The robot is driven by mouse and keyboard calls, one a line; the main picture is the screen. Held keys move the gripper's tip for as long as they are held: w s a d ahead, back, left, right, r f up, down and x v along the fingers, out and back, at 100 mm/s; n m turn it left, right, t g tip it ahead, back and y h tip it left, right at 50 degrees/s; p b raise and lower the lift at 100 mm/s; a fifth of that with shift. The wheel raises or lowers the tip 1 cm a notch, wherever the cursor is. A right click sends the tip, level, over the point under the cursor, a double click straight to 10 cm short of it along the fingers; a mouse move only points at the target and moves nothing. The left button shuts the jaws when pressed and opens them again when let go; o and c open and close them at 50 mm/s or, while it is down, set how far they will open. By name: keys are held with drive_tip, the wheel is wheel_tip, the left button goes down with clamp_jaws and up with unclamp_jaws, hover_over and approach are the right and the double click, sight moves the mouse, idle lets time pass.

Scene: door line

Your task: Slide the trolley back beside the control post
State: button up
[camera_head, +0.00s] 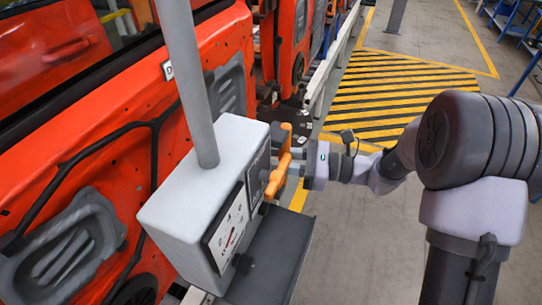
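The control post is a grey pole (188,75) carrying a pale grey control box (182,205) with dark-edged panels on its right-hand side. My gripper (284,165) is at the right of the box, close to the upper panel. Orange parts show at its tip; I cannot tell whether they touch the panel or whether the fingers are open. A dark grey flat surface (272,262) lies below and to the right of the box, partly hidden by it. I cannot tell whether this is the trolley; no other trolley is clearly visible.
Red vehicle doors (110,150) stand in a line along the left, close behind the post. A pale rail (335,60) runs along the line. A yellow-and-black striped floor area (400,90) lies beyond my gripper. Grey floor (365,245) at lower middle is clear. Blue-framed benches (515,22) stand far right.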

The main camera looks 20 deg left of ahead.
clamp_jaws()
idle(1.2)
